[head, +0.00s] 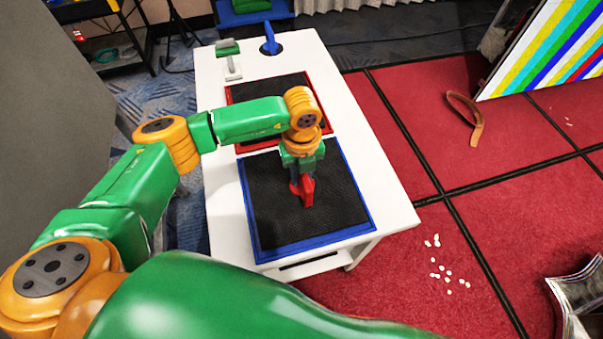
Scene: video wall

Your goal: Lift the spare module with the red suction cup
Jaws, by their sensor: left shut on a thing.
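The red suction cup (307,190) is in my left gripper (302,172), which points down and is shut on it. They are over the black square (268,207) inside the blue frame (318,238) on the white table (385,190). The black square has a fine dark surface; I cannot tell the spare module apart from a mat here. Whether the cup touches the surface is not clear. A second black square (262,90) lies in a red frame (327,117) farther back, partly hidden by my left arm. My right gripper is not in view.
A green-topped tool (229,58) and a blue tool (270,42) stand at the table's far end. A striped video wall (545,50) stands at the upper right. A brown strap (470,115) and white bits (447,272) lie on the red floor.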

